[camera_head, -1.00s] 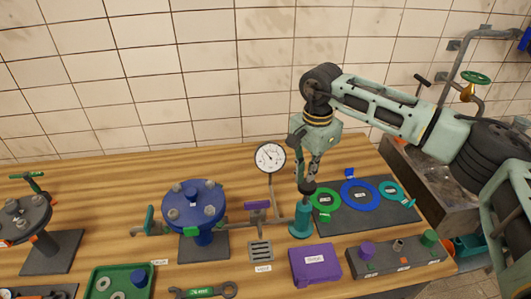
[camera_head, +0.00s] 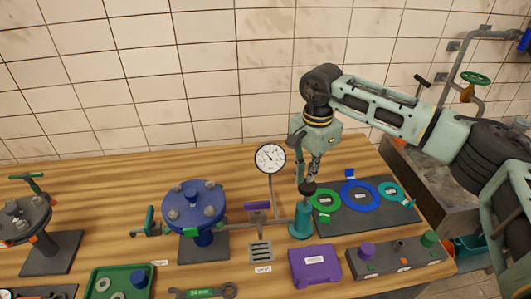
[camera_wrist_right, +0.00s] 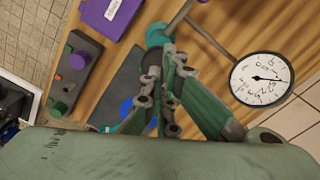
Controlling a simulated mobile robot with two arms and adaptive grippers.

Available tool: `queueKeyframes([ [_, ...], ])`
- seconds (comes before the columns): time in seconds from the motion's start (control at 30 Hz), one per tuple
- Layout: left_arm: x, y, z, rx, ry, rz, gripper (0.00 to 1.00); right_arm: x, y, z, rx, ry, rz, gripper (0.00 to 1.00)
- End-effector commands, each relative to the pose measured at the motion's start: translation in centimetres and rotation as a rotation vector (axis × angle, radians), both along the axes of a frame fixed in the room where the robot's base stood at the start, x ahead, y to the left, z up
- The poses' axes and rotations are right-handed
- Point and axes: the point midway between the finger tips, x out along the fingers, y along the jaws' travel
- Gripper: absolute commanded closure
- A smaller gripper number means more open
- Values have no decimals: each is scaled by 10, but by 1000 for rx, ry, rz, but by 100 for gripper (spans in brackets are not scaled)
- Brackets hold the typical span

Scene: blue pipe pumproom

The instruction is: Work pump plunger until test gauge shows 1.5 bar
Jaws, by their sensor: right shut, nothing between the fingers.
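The pump (camera_head: 301,222) is a teal cylinder standing on the wooden bench, with a dark plunger knob (camera_head: 307,188) on top. My right gripper (camera_head: 309,180) points down onto the knob, its fingers shut and touching or nearly touching it; the fingers partly hide the plunger. The right wrist view shows the teal pump body (camera_wrist_right: 160,36) just beyond the fingers. The test gauge (camera_head: 270,157) is a round white dial on a stem left of the pump. It also shows in the right wrist view (camera_wrist_right: 261,80); its numbers are too small to read surely. My left gripper is out of view.
A blue flanged vessel (camera_head: 195,206) and a purple-handled valve (camera_head: 257,205) stand left of the pump. A purple box (camera_head: 315,264) lies in front. A dark mat (camera_head: 392,221) with coloured rings lies at right. The tiled wall is behind.

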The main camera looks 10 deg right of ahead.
Motion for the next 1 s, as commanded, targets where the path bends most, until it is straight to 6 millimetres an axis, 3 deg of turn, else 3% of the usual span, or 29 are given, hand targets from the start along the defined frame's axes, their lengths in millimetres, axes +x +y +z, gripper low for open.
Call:
queueKeyframes([
  [1.0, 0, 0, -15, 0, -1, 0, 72, 0, 0, -20, 0, 0, 0, 100],
])
